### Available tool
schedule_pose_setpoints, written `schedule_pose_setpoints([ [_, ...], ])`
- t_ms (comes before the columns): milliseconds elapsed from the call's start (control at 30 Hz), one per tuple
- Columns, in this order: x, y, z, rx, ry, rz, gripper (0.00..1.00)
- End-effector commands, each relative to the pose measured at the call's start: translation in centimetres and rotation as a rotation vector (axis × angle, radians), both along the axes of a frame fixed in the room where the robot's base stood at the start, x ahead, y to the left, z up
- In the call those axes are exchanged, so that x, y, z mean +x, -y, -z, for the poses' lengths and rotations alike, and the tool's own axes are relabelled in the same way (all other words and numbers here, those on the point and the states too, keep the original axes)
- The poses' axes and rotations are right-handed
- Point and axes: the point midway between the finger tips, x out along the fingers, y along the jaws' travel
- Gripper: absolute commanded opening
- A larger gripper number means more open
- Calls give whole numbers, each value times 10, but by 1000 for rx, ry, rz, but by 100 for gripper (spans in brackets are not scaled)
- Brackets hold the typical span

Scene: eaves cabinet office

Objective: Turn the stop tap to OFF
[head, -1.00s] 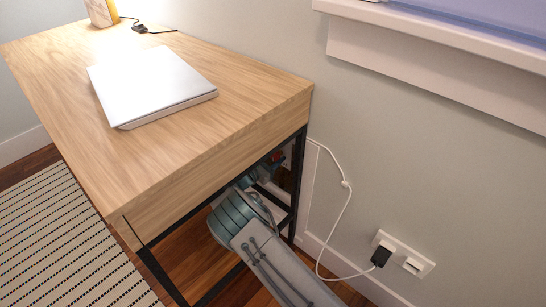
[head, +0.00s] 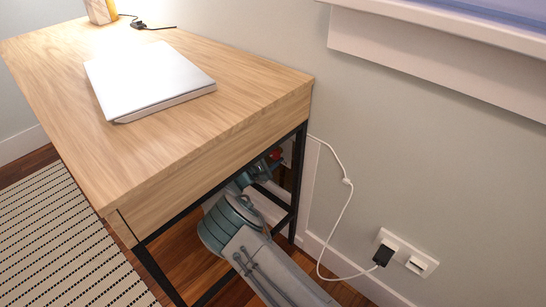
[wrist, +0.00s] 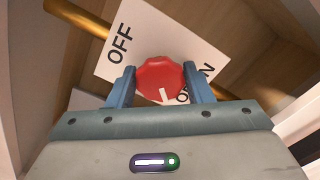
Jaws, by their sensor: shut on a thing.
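The stop tap (wrist: 160,78) is a red scalloped knob with a white mark on its rim, at the middle of the wrist view. The white mark is at the lower edge, near the partly hidden word on the right of the label. A white label (wrist: 140,40) behind it reads OFF at left; the other word, ending in N, is partly covered. My gripper (wrist: 160,88) is shut on the knob, one blue finger on each side. In the head view a bit of the red tap (head: 276,155) shows under the desk, beyond my arm.
A wooden desk (head: 200,120) with a black metal frame (head: 298,180) stands over my arm, its leg close by on the right. A silver laptop (head: 150,78) lies on top. A white cable (head: 345,210) runs down to a wall socket (head: 408,252). A copper pipe (wrist: 78,17) passes behind the label.

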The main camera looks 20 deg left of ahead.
Motion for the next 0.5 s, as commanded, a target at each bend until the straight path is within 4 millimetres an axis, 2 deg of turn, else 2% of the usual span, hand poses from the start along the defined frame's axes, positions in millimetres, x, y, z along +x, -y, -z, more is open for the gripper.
schedule_pose_setpoints([
  [500, 1, 0, 1, 453, 190, -2, 24],
])
